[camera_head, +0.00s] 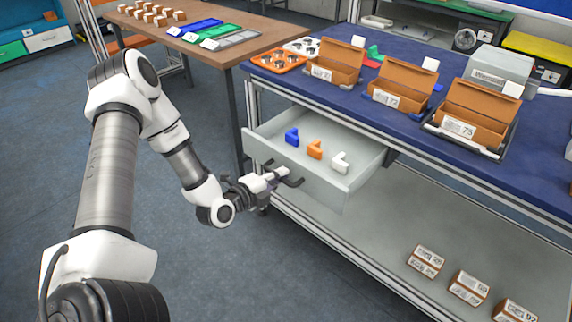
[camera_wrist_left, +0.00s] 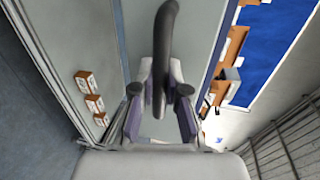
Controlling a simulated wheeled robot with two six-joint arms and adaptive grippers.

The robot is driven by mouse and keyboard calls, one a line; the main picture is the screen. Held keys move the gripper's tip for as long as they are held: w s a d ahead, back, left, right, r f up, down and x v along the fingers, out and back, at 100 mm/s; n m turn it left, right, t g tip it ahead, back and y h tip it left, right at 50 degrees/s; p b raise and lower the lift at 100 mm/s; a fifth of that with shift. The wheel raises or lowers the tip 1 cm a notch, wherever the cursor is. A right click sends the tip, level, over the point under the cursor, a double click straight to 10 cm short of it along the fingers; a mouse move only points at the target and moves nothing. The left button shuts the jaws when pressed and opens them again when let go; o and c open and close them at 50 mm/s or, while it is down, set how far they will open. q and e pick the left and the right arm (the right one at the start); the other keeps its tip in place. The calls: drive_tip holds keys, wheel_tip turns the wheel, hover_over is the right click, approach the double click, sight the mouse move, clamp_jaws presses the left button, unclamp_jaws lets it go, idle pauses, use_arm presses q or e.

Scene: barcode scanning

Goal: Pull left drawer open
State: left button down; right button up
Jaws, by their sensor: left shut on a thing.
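The left drawer (camera_head: 365,178) is a grey drawer under the blue-topped workbench, and it stands pulled out. Inside it lie a blue piece (camera_head: 291,137), an orange piece (camera_head: 314,149) and a white piece (camera_head: 340,162). My left gripper (camera_head: 281,176) is at the drawer front, shut on the dark curved handle (camera_head: 292,183). In the left wrist view the handle (camera_wrist_left: 166,45) runs between the two fingers (camera_wrist_left: 160,98). My right gripper is in neither view.
The blue workbench top (camera_head: 400,120) carries open brown boxes (camera_head: 403,84) and an orange tray (camera_head: 278,60). Small boxes (camera_head: 425,261) sit on the lower shelf (camera_head: 360,235). A brown table (camera_head: 225,20) stands behind at left. The floor left of the bench is clear.

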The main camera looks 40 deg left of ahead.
use_arm(q)
drive_tip(key=shift+s, duration=0.1)
drive_tip(key=c, duration=1.2)
unclamp_jaws()
